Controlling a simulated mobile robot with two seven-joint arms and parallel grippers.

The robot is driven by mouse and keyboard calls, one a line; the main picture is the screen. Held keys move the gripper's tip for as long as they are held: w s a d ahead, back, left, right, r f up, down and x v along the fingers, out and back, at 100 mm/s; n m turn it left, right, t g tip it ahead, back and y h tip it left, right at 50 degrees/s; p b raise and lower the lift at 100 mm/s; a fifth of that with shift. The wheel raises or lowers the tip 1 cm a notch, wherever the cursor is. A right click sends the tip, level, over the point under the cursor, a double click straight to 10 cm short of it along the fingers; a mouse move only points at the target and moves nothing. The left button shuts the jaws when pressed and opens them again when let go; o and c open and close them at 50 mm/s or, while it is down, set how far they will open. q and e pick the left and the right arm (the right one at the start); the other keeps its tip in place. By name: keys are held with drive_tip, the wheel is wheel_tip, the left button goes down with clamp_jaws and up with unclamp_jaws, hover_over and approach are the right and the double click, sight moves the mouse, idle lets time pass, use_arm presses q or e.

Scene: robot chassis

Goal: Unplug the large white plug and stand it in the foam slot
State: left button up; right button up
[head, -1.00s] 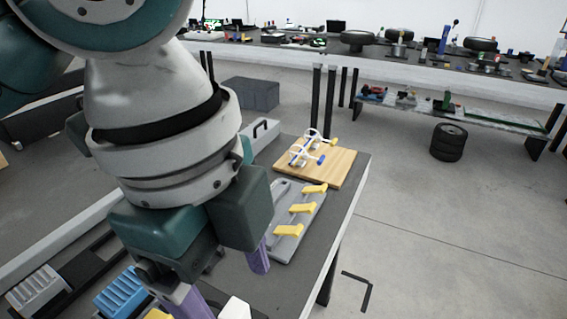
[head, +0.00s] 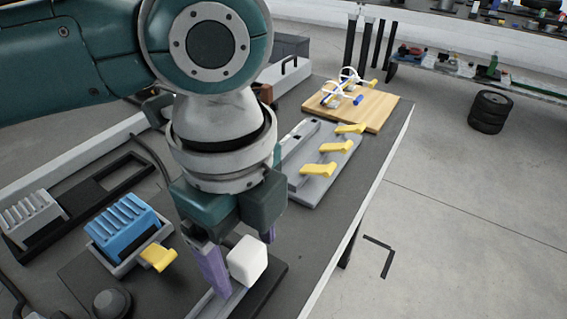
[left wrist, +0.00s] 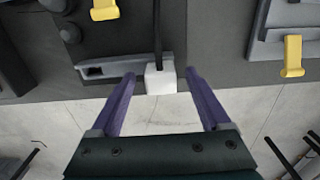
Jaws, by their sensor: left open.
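The large white plug (head: 247,260) is a blocky white piece near the front of the bench. It also shows in the left wrist view (left wrist: 159,80), with a dark cord or bar running away from it. My left gripper (head: 240,268) is open, its purple fingers pointing down around the plug. In the left wrist view the fingertips (left wrist: 160,73) stand on either side of the plug, with a gap visible at each side. A grey piece with a dark recess (left wrist: 100,70) lies beside the plug. I cannot make out which part is the foam slot. My right gripper is not in view.
A blue ribbed block with a yellow lever (head: 158,256) stands left of my gripper. A grey plate with several yellow levers (head: 310,180) and a wooden board (head: 375,112) lie farther back. The bench's right edge (head: 345,240) is close to the plug.

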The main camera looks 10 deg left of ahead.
use_arm(q)
drive_tip(key=shift+f, duration=0.45)
drive_tip(key=shift+c, duration=0.2)
clamp_jaws()
